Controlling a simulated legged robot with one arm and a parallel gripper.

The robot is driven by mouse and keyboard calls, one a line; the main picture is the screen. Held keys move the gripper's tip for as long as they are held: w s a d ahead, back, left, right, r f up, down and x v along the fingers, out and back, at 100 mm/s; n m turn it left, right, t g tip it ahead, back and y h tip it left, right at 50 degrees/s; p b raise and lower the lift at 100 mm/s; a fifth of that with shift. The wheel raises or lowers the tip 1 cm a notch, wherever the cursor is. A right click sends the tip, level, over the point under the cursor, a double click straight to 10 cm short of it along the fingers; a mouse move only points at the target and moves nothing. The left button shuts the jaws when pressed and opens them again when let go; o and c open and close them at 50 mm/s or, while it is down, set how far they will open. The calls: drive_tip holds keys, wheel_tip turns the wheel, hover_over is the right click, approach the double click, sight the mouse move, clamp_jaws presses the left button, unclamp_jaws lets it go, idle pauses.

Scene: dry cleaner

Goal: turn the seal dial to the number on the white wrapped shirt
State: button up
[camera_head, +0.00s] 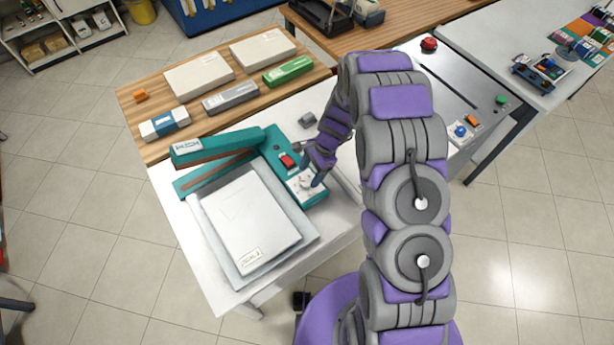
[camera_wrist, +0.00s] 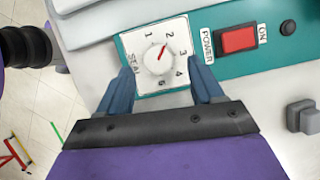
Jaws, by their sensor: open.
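The seal dial (camera_wrist: 157,61) is a round white knob on a white numbered plate (camera_wrist: 136,42) marked SEAL. Its red pointer aims up and slightly right, toward the 2. The dial plate also shows on the teal sealing machine (camera_head: 270,146) in the head view. My gripper (camera_wrist: 160,70) is open, with its blue fingers on either side of the dial's lower part; I cannot tell whether they touch it. In the head view my gripper (camera_head: 312,178) is over the plate. The white wrapped shirt (camera_head: 245,215) lies flat on the machine's tray; its label (camera_head: 250,257) is too small to read surely.
A red power switch (camera_wrist: 239,39) sits right of the dial. A small grey block (camera_wrist: 301,116) lies on the table beside the machine. Several boxes, including a green one (camera_head: 288,71), stand on the wooden shelf (camera_head: 150,148) behind. A second counter (camera_head: 440,75) is to the right.

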drive_tip(key=p+v, duration=0.1)
drive_tip(key=v, duration=1.3)
drive_tip(key=shift+f, duration=0.1)
